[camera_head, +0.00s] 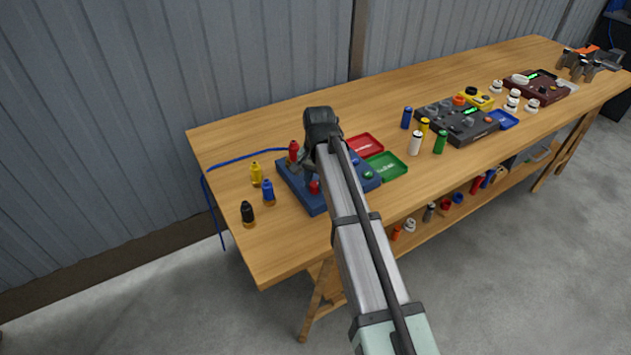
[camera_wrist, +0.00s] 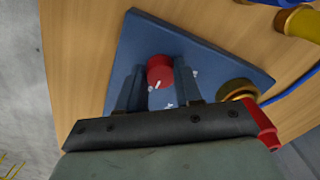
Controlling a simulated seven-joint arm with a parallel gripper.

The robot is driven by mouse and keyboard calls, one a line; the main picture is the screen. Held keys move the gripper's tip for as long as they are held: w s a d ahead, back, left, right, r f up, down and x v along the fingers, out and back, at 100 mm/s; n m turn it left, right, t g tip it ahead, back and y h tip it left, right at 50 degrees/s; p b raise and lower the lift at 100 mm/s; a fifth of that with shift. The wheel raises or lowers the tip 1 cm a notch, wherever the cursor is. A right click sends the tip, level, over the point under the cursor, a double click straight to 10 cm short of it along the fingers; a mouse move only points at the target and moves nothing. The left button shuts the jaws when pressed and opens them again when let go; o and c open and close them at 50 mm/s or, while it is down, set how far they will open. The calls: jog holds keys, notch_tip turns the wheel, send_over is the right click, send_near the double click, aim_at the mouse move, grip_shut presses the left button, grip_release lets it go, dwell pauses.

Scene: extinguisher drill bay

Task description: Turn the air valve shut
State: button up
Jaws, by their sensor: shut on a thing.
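The air valve appears to be a red round knob (camera_wrist: 160,72) with a white pointer line, on a blue panel (camera_wrist: 215,58). Small white marks lie on the panel around it; I cannot read them. In the head view the red knob (camera_head: 314,187) sits near the front of the blue panel (camera_head: 312,206), below my arm. My gripper (camera_wrist: 160,74) has one finger on each side of the knob and is shut on it. The gripper also shows in the head view (camera_head: 309,172), partly hidden by my arm.
A red bottle (camera_head: 293,151) stands at the panel's back left. Yellow (camera_head: 256,174), blue (camera_head: 268,192) and black (camera_head: 247,213) bottles stand left of it. A blue hose (camera_head: 240,159) runs off the bench. Red (camera_head: 365,145) and green (camera_head: 388,165) trays lie right.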

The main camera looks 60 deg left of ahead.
jog(key=c, duration=0.4)
jog(key=shift+o, duration=0.2)
jog(key=shift+n, duration=0.4)
jog(key=n, duration=0.7)
jog(key=shift+w+n, duration=0.15)
jog(key=shift+n, duration=0.15)
jog(key=n, duration=0.4)
jog(key=shift+n+h, duration=0.3)
jog(key=n, duration=0.4)
jog(key=shift+w+a+n, duration=0.1)
jog(key=shift+n, duration=0.3)
